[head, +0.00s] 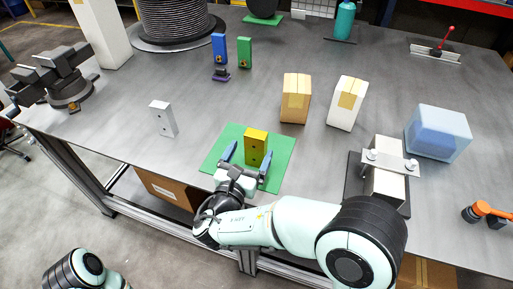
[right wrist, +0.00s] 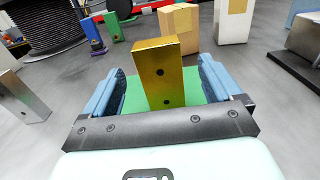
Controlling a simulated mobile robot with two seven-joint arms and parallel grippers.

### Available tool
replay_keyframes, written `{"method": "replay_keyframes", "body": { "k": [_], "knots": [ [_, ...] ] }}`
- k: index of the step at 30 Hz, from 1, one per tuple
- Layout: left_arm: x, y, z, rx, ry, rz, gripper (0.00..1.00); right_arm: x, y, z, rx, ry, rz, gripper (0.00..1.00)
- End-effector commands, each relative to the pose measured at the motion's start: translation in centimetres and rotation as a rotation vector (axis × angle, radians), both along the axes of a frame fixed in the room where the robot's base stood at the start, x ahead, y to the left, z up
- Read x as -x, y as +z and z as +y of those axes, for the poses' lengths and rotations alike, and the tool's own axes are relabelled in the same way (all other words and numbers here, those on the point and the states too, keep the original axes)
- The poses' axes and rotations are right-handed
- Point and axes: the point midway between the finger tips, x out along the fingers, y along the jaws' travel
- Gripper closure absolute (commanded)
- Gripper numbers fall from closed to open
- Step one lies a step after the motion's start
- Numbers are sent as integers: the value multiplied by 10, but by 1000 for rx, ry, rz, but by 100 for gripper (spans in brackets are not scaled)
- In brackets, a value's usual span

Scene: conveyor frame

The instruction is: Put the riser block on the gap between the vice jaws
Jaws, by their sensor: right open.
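A yellow block (head: 256,142) with dark holes, which looks like the riser block, stands upright on a green mat (head: 283,152). It also shows in the right wrist view (right wrist: 160,75). My right gripper (head: 247,158) is open, with one blue finger on each side of the yellow block; in the right wrist view gaps show between block and fingers. The dark vice (head: 68,92) stands at the table's left edge, its jaws at the top; the gap between them is hard to make out. My left gripper is out of view.
A silver block (head: 162,118) stands between vice and mat. Blue (head: 219,47) and green (head: 244,52) blocks stand further back, near a cable spool (head: 175,20). The table between mat and vice is otherwise mostly clear.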

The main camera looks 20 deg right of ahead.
Motion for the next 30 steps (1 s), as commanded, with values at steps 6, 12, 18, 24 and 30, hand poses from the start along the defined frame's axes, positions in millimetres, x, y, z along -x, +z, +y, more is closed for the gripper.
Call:
{"method": "replay_keyframes", "body": {
  "k": [6,12,18,24,30],
  "knots": [
    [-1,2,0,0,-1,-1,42,-18,0,-12,-1,-1,1,8],
    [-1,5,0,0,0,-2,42,-38,-1,-24,-1,-4,1,8],
    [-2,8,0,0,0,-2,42,-60,-2,-38,-2,-2,1,8],
    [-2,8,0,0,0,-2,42,-63,-2,-39,-1,0,0,8],
    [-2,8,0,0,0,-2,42,-62,-2,-39,-1,-1,0,44]
  ]
}}
